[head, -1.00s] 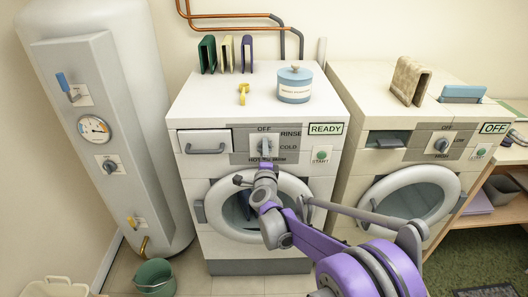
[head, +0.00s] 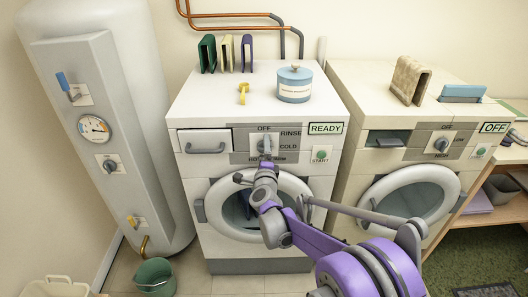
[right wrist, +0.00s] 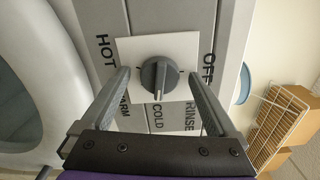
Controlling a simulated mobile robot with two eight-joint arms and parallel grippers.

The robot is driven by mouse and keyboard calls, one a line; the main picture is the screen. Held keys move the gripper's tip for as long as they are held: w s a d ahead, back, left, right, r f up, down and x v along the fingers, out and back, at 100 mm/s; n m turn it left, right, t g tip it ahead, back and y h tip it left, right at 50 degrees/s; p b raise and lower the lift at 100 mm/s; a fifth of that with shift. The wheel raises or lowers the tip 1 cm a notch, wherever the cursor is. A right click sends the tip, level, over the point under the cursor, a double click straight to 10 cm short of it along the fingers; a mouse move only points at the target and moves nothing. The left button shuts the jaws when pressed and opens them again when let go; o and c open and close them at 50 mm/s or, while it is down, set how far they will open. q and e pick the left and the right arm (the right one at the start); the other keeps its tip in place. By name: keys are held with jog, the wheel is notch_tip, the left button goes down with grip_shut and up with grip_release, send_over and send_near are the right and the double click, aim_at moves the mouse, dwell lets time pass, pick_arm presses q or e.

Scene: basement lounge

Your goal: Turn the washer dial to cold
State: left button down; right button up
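The left washer (head: 251,190) has a grey dial (head: 265,143) on its control panel, partly hidden by my right gripper (head: 265,158) in the head view. In the right wrist view the dial (right wrist: 160,77) sits on a white plate, ringed by the labels HOT, WARM, COLD, RINSE and OFF. Its ridge runs in line with the COLD label (right wrist: 157,117); I cannot tell which end is the pointer. My right gripper's two fingers (right wrist: 160,74) are open on either side of the dial, with gaps between them and it. My left gripper is out of view.
A green START button (head: 321,154) and a READY display (head: 325,128) are right of the dial. A blue canister (head: 295,84) and a yellow item (head: 243,92) stand on top. A second machine (head: 405,180) with its own dial (head: 441,145) is to the right.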

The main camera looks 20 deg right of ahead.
jog(key=v, duration=1)
jog(key=shift+s, duration=0.4)
jog(key=shift+a+r, duration=0.1)
jog(key=shift+a, duration=0.05)
